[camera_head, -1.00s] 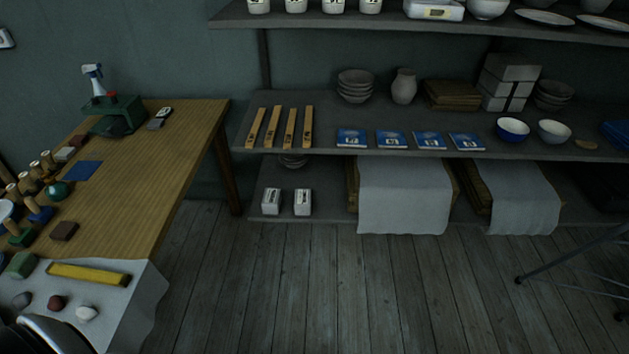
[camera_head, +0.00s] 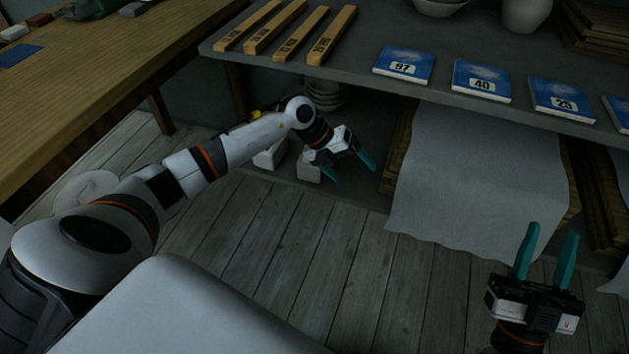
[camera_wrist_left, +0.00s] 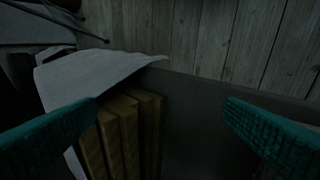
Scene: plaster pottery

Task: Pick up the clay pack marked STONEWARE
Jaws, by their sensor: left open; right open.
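Two pale, block-shaped clay packs stand on the low shelf in the head view, the left pack (camera_head: 268,156) and the right pack (camera_head: 307,169). My left arm and gripper partly cover both, and no marking can be read, so I cannot tell which is STONEWARE. My left gripper (camera_head: 351,168) is open and empty, just right of the right pack. The left wrist view shows its teal fingers (camera_wrist_left: 161,101) spread, with no pack between them. My right gripper (camera_head: 552,234) is open and empty at the lower right.
Wooden boards (camera_wrist_left: 130,135) under a grey cloth (camera_head: 470,185) stand right of the left gripper. The upper shelf (camera_head: 365,88), with wooden sticks (camera_head: 290,35) and blue numbered packets (camera_head: 403,66), overhangs the packs. A wooden table (camera_head: 110,80) is at left. The plank floor (camera_head: 330,255) in front is clear.

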